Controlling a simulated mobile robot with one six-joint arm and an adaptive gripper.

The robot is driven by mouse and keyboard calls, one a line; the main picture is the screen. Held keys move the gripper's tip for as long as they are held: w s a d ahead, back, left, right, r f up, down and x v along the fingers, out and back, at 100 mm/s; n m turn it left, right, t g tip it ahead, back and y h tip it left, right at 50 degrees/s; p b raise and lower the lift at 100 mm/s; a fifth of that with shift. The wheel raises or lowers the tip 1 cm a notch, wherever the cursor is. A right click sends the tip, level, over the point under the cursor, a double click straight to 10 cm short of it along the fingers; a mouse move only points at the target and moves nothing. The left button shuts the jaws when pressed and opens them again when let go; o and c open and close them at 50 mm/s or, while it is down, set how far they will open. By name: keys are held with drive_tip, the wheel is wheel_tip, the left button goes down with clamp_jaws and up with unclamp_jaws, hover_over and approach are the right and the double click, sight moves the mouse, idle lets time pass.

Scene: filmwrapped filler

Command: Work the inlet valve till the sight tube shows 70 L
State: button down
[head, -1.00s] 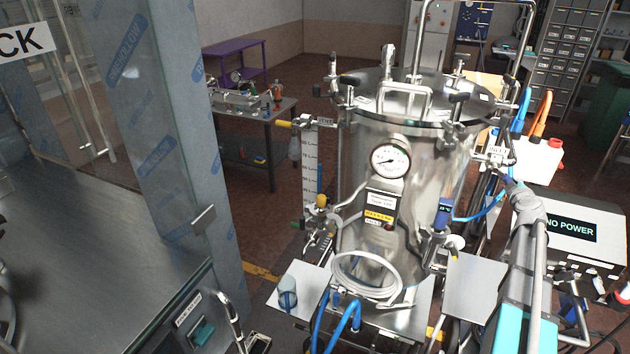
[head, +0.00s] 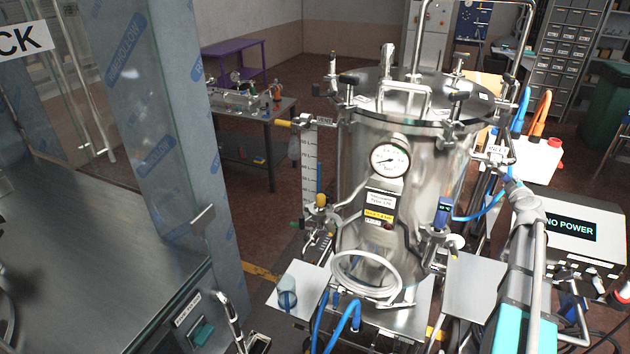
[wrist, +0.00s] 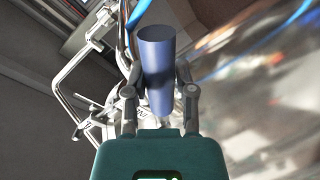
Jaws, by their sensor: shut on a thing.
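The steel tank (head: 350,215) stands right of centre in the head view. The sight tube (head: 319,178) runs upright on its left side beside a litre scale. A blue column shows in its lower part, but its exact level is too small to read. The inlet valve (head: 492,157) is at the tank's upper right, under a small tag. My gripper (head: 508,181) reaches it from below right. In the wrist view my gripper (wrist: 157,90) is shut around a blue cylindrical handle (wrist: 157,52), a finger on each side. The valve body behind is mostly hidden.
A round gauge (head: 390,160) is on the tank front. A coiled white hose (head: 366,287) hangs below it. A box reading NO POWER (head: 571,226) stands right of my arm. A glass panel (head: 140,100) and steel counter (head: 100,260) fill the left.

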drive_tip(key=w+a+f+m+t+y+b, duration=0.1)
drive_tip(key=w+a+f+m+t+b, duration=0.1)
drive_tip(key=a+m+b, duration=0.4)
drive_tip(key=shift+f+m, duration=0.75)
drive_tip(key=shift+m, duration=1.45)
drive_tip(key=shift+c, duration=2.3)
unclamp_jaws()
drive_tip(key=shift+s, duration=0.2)
drive_tip(key=s, duration=0.4)
drive_tip(key=s+a, duration=0.1)
drive_tip(key=s, duration=0.6)
drive_tip(key=shift+s+a, duration=0.2)
drive_tip(key=shift+s, duration=0.1)
